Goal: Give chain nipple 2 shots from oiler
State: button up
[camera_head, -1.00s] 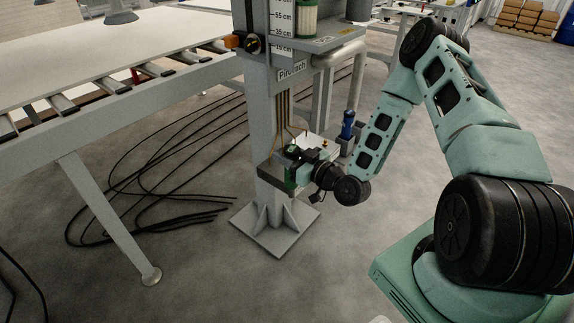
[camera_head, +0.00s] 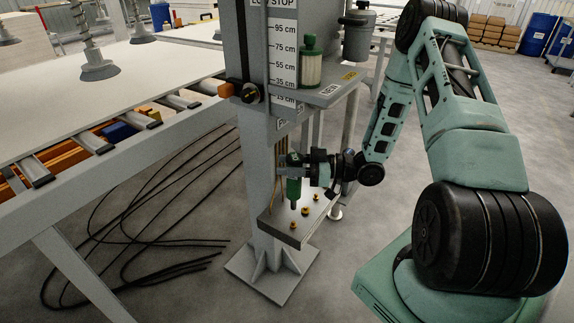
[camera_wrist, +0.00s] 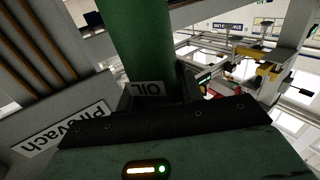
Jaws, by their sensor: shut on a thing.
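My gripper (camera_head: 287,170) is shut on a green oiler (camera_head: 294,187), which stands about upright with its narrow tip down. The wrist view shows the oiler (camera_wrist: 138,45) as a green cylinder with an OIL label, between dark fingers (camera_wrist: 165,108). The oiler is over a grey plate (camera_head: 278,217) on the column. Small brass nipples stand on this plate: a front one (camera_head: 292,226), a middle one (camera_head: 305,210) and a rear one (camera_head: 316,197). The tip looks apart from them. I cannot read which is the chain nipple.
The grey column (camera_head: 257,150) stands close behind the gripper. A shelf (camera_head: 335,92) with a green-capped canister (camera_head: 310,65) overhangs it. A roller table (camera_head: 70,165) is at left. Black cables (camera_head: 150,230) lie on the floor.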

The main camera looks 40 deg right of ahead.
aim_at(289, 178)
jog(key=shift+f+b, duration=1.5)
jog(key=shift+f, duration=1.35)
jog(key=shift+r, duration=0.45)
jog(key=shift+f, duration=0.65)
jog(key=shift+r, duration=0.15)
jog(key=shift+r+p, duration=0.35)
jog(key=shift+r, duration=0.2)
